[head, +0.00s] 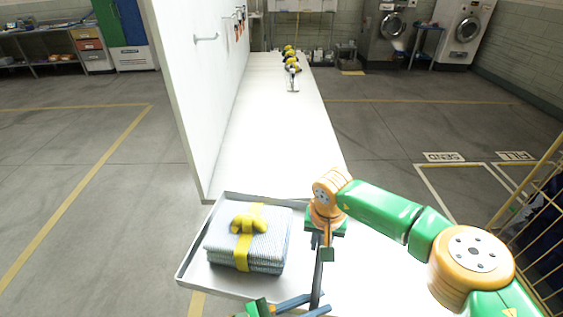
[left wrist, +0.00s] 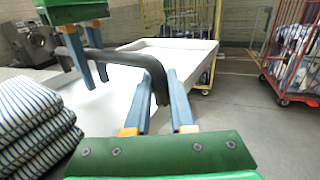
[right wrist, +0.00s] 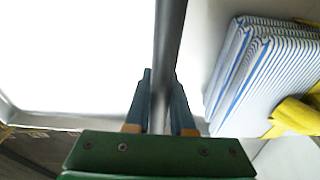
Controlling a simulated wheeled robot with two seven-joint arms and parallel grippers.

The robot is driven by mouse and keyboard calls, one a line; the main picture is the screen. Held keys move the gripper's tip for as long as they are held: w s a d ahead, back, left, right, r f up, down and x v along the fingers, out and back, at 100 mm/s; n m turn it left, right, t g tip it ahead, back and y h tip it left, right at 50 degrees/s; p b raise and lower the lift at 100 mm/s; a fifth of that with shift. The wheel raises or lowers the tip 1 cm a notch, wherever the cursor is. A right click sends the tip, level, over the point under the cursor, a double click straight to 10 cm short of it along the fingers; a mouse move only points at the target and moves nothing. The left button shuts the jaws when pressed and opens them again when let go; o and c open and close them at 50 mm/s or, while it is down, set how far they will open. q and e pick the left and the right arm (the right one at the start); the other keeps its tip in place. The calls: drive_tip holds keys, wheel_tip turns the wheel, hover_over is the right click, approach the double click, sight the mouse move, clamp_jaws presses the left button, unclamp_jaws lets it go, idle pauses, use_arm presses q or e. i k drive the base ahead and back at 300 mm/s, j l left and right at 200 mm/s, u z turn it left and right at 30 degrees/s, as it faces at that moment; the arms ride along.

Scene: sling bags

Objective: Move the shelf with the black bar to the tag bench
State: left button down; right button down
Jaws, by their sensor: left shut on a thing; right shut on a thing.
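The grey rimmed shelf (head: 190,262) is at the lower middle of the head view, beside the near end of a long white bench (head: 268,140). A folded blue-striped stack (head: 243,240) with a yellow band and bow lies on it. The black bar (head: 317,275) runs along the stack's right side. My right gripper (head: 327,250) is shut on the bar; the bar passes between its fingers in the right wrist view (right wrist: 160,105). My left gripper (head: 312,308) is shut on the bar's nearer part, near its bent end in the left wrist view (left wrist: 158,85).
A tall white panel (head: 190,80) stands along the bench's left side. Several small yellow and black items (head: 292,62) sit at its far end. A yellow wire cart (head: 540,220) is at the right. Open floor (head: 70,190) lies at the left.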

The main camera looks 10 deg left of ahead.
sight(301, 164)
drive_tip(key=i+j, duration=0.15)
drive_tip(key=i, duration=0.3)
drive_tip(key=i+j, duration=0.2)
drive_tip(key=i, duration=0.25)
drive_tip(key=i+j, duration=0.15)
drive_tip(key=i, duration=0.3)
